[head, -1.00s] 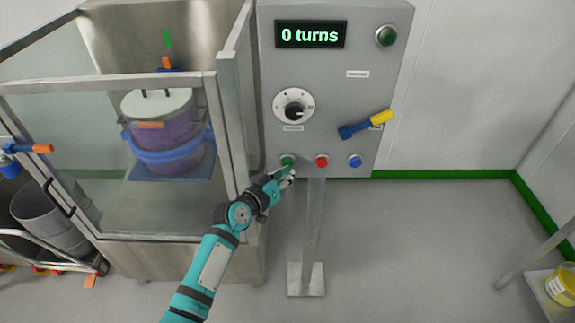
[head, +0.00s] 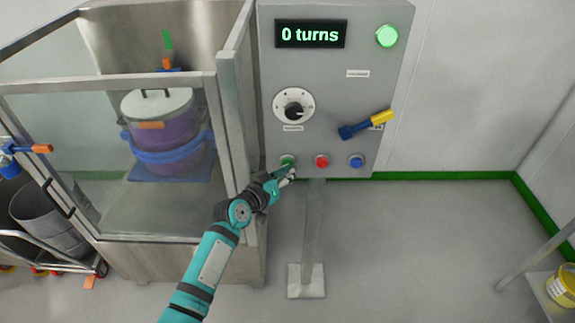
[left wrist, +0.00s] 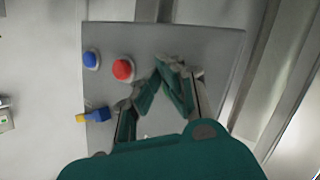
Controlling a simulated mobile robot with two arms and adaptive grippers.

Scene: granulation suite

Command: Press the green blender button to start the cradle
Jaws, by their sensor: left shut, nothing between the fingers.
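The green button (head: 287,160) is at the lower left of the grey control panel (head: 340,85). My left gripper (head: 290,170) is shut and empty, with its fingertips at the green button; whether they touch it I cannot tell. In the left wrist view the closed fingers (left wrist: 160,68) reach the panel and hide the green button. The display (head: 310,34) reads "0 turns". A round green lamp (head: 387,36) at the top right is lit. The blender drum (head: 160,130), purple with a white lid and blue band, sits inside the clear guard.
A red button (head: 321,161) and a blue button (head: 356,160) sit right of the green one. A dial (head: 293,106) and a blue and yellow handle (head: 366,124) are above. The guard's metal frame (head: 232,110) stands close left.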

